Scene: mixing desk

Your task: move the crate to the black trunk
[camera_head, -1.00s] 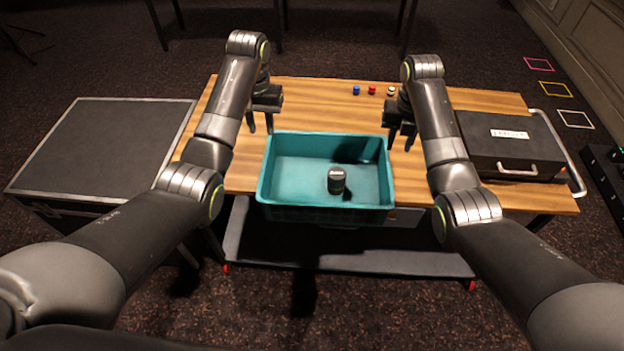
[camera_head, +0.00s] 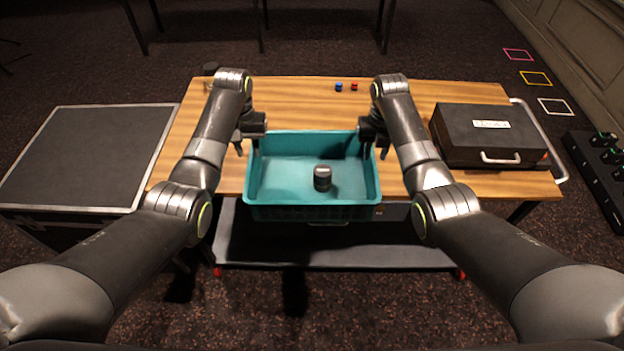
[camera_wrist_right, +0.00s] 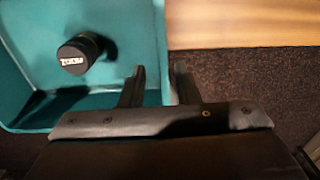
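The teal crate (camera_head: 285,213) sits on the wooden table near its front edge. A small dark cylinder (camera_head: 322,180) stands inside it; in the right wrist view the cylinder (camera_wrist_right: 76,57) reads "ZOOM". My left gripper (camera_head: 247,147) is open at the crate's left wall, its fingers apart there. My right gripper (camera_head: 373,150) is open at the right wall. In the right wrist view its two fingers (camera_wrist_right: 158,85) stand apart, one over the crate's inside and one outside, with the wall between them. A large black trunk (camera_head: 90,155) with pale edges stands left of the table.
A black case (camera_head: 488,136) with a handle lies at the right of the wooden table (camera_head: 300,95). Small blue (camera_head: 339,87) and red (camera_head: 354,87) objects sit at the back. A lower grey shelf (camera_head: 330,250) is under the table. A pedalboard (camera_head: 600,170) is on the floor at right.

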